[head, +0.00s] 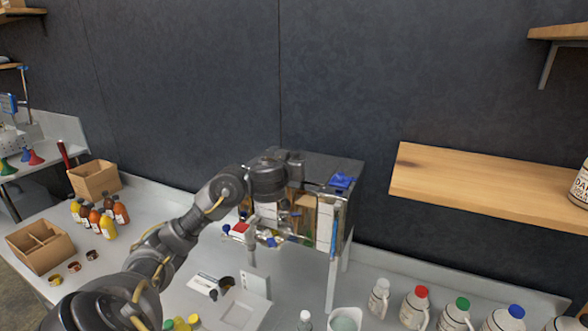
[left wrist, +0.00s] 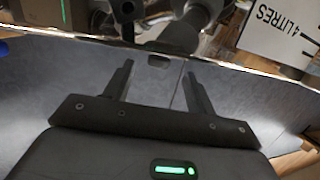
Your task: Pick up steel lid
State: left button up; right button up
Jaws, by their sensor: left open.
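I cannot pick out the steel lid for certain. In the left wrist view, a dark glossy surface (left wrist: 60,75) with a thin bright rim spans the picture behind my fingers; I cannot tell whether it is the lid. My left gripper (left wrist: 159,70) is open there, with nothing visible between its two dark fingers. In the head view, my left arm reaches from lower left to the raised steel-topped unit (head: 325,165) against the wall. Its wrist is in front of the unit, and the fingers cannot be made out clearly. My right gripper is not in view.
A blue item (head: 341,181) lies on the unit. Capped jugs (head: 415,308) stand at lower right, below a wooden shelf (head: 480,190). Small bottles (head: 107,228) and cardboard boxes (head: 40,245) stand at left. A container marked 4 LITRES (left wrist: 285,30) is near the gripper.

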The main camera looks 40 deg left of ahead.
aim_at(294, 157)
pick_arm(q)
jog(key=b+x, duration=0.1)
jog(key=x, duration=0.3)
jog(key=shift+d, duration=0.1)
jog(key=shift+c, duration=0.6)
grip_shut()
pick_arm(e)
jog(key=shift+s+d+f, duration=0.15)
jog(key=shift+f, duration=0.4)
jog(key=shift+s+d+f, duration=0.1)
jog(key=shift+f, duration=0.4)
pick_arm(q)
jog(key=shift+r, duration=0.1)
